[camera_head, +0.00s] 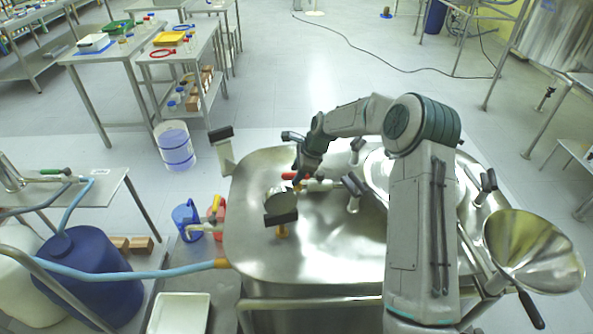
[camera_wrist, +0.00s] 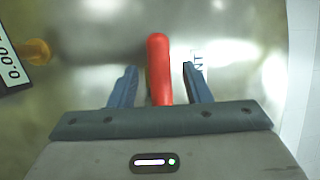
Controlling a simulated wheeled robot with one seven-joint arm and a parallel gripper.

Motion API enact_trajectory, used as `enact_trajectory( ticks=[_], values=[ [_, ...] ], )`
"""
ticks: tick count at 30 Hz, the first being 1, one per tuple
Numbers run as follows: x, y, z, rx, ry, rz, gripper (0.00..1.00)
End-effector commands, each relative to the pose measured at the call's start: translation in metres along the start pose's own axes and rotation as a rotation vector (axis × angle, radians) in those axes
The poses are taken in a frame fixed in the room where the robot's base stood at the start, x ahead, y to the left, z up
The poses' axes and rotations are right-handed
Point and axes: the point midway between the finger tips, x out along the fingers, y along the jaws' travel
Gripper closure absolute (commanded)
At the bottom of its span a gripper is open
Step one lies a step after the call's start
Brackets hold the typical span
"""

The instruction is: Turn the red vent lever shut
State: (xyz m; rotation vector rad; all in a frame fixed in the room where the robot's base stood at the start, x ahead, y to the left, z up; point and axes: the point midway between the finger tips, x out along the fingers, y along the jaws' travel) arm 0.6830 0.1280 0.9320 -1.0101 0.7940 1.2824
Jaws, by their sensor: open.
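The red vent lever (camera_wrist: 159,68) shows in the wrist view as an upright red bar between the two fingers of my gripper (camera_wrist: 158,84). The fingers stand apart, with a gap visible on each side of the lever. The lever's lower end is hidden behind the gripper body. In the head view the red lever (camera_head: 289,176) is a small red piece on the steel vessel top, beside my gripper (camera_head: 298,184). The contact there is too small to make out.
The steel vessel top (camera_head: 330,230) carries several clamps and fittings. A dark gauge (camera_head: 281,219) stands near the lever, and a display with a brass fitting (camera_wrist: 38,52) shows left in the wrist view. A steel funnel (camera_head: 535,250) is at the right.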

Motion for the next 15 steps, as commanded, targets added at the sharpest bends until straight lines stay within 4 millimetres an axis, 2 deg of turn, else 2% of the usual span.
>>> enact_trajectory(
  ticks=[9,14,15],
  values=[
    [0.0024,0.0001,0.0002,0.0,0.0,0.0,0.56],
    [0.0023,0.0001,0.0001,0.0,0.0,0.0,1.0],
    [0.0023,0.0001,0.0001,0.0,0.0,0.0,1.0]
  ],
)
